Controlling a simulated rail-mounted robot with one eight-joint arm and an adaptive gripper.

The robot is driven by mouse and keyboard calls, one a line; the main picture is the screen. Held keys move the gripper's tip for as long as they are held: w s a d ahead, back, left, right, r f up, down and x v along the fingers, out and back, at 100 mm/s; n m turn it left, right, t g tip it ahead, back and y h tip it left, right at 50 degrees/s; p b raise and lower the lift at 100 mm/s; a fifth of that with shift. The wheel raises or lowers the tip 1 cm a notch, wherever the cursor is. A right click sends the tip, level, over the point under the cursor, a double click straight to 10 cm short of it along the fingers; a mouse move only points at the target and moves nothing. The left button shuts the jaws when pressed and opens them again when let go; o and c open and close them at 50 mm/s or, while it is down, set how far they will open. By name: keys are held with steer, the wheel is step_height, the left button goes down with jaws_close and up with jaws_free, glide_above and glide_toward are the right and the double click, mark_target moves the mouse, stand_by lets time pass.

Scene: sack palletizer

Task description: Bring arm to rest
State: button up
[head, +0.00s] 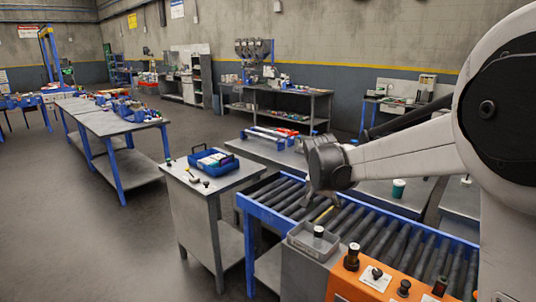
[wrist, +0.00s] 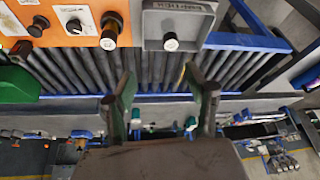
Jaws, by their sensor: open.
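My arm reaches in from the right in the head view, and my gripper (head: 320,197) hangs above the roller conveyor (head: 375,232). In the wrist view the two fingers of my gripper (wrist: 163,84) stand apart, with dark rollers (wrist: 75,72) visible between and beyond them. The gripper is open and nothing shows between the fingers. I cannot tell its exact height above the rollers.
An orange control panel (head: 376,284) with knobs and a grey tray (head: 302,238) holding a black-topped cylinder stand at the conveyor's near side. A blue crate (head: 226,167) sits on a grey cabinet to the left. Open floor (head: 90,235) lies further left.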

steer(key=s+d+r+n, duration=0.1)
steer(key=s+r+n, duration=0.1)
steer(key=s+r, duration=0.6)
steer(key=s+f+n+t+y, duration=0.1)
steer(key=s+f+n, duration=0.1)
steer(key=s, duration=1.2)
steer(key=s+f+n+t+y, duration=0.1)
steer(key=s+f+t, duration=0.1)
steer(key=s, duration=1.2)
steer(key=shift+d+f+n, duration=0.3)
steer(key=shift+d+n, duration=0.1)
